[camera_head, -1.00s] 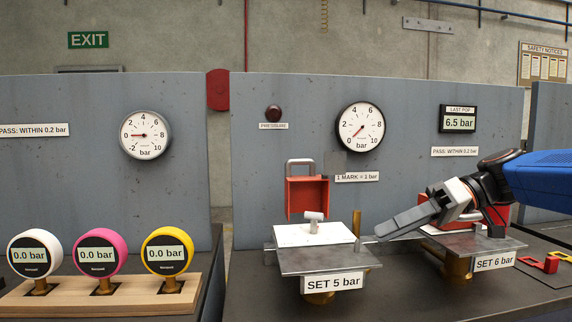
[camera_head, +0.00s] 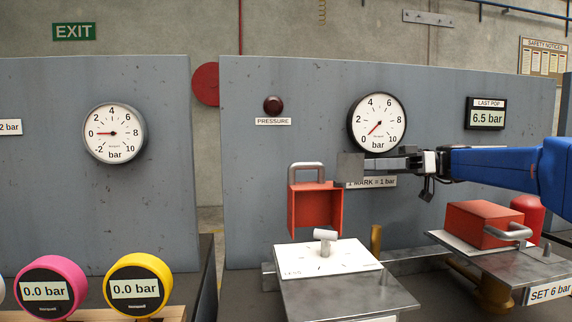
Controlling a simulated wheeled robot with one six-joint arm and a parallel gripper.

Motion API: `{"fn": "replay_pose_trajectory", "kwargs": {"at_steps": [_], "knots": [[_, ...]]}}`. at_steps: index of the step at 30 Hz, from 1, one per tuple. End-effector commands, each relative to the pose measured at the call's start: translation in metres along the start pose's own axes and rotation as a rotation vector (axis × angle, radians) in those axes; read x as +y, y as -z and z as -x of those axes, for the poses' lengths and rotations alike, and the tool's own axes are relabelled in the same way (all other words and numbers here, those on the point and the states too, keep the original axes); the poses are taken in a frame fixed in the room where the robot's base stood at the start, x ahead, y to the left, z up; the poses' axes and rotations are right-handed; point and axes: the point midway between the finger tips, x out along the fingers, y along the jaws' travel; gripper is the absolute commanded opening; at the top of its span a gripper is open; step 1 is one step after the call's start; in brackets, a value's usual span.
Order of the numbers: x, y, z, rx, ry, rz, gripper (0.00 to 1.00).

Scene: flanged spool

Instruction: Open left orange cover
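The left orange cover (camera_head: 316,206) stands raised behind the left station's white dial plate (camera_head: 300,263), its hollow inside facing me and its grey handle (camera_head: 306,172) at the top. The plate and its light knob (camera_head: 325,237) are uncovered. The right orange cover (camera_head: 482,223) lies closed over the right station, handle at its right. My gripper (camera_head: 375,165) reaches in from the right, pointing left, in front of the wall gauge's lower edge and right of the raised cover. It looks apart from both covers. Its fingers are seen side-on, so their opening is hidden.
A grey square plate (camera_head: 350,168) shows at my gripper's tip; I cannot tell whether they touch. A brass post (camera_head: 376,240) stands right of the dial plate. A red cylinder (camera_head: 527,214) is behind the right cover. Pink and yellow gauges (camera_head: 140,288) stand at lower left.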

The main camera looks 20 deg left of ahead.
Motion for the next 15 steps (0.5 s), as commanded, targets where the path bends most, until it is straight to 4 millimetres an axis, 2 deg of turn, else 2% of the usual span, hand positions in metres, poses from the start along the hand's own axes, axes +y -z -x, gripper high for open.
{"fn": "replay_pose_trajectory", "kwargs": {"at_steps": [7,15], "knots": [[0.000,0.002,-0.014,0.004,0.006,0.007,0.33],[0.000,0.001,-0.060,0.003,0.007,0.005,0.33]]}}
